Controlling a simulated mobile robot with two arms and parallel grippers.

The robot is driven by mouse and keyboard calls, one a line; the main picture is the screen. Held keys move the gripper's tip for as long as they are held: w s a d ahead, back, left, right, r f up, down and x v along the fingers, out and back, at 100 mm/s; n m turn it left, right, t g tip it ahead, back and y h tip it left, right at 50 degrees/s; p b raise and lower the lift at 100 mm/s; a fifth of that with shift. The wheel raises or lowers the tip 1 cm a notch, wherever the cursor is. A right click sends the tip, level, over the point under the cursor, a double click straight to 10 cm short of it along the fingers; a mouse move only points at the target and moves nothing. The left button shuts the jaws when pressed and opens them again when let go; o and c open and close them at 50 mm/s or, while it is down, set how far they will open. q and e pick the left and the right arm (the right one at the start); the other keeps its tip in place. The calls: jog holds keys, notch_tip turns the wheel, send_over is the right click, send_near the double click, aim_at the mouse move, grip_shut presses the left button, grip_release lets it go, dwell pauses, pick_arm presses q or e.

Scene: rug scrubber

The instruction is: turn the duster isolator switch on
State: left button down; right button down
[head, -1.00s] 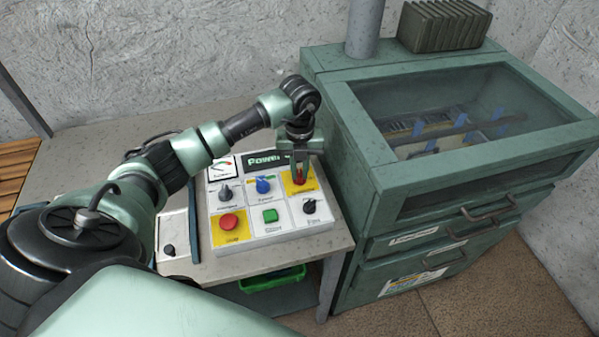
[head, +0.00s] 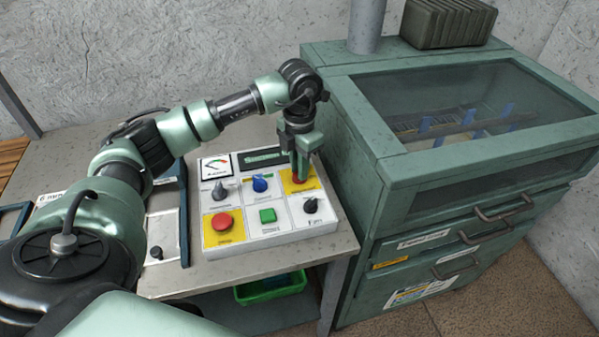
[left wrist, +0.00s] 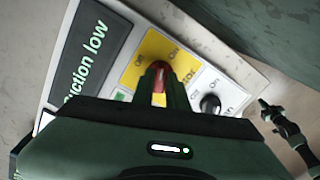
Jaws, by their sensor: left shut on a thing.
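The duster isolator switch is a red knob (head: 297,178) on a yellow plate (head: 312,184) at the top right of the white control panel (head: 287,232). In the left wrist view the red knob (left wrist: 159,70) shows between my finger tips, with small on and off marks around it on the yellow plate (left wrist: 150,50). My left gripper (head: 300,172) reaches down from above and is shut on the knob. The fingers hide part of the knob, so I cannot tell which mark it points at.
The panel also has a grey knob (head: 219,190), blue knob (head: 260,183), black knob (head: 310,206), red button (head: 221,222) and green button (head: 268,215). A dark display (left wrist: 88,55) reads "suction low". A green cabinet (head: 385,215) stands close on the right.

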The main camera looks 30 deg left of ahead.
pick_arm(q)
jog(key=shift+m+b, duration=1.1)
jog(key=shift+m, duration=1.2)
jog(key=c, duration=1.4)
grip_release()
notch_tip(320, 180, up, 8)
jog(key=shift+f+b, duration=0.1)
jog(key=shift+b, duration=0.55)
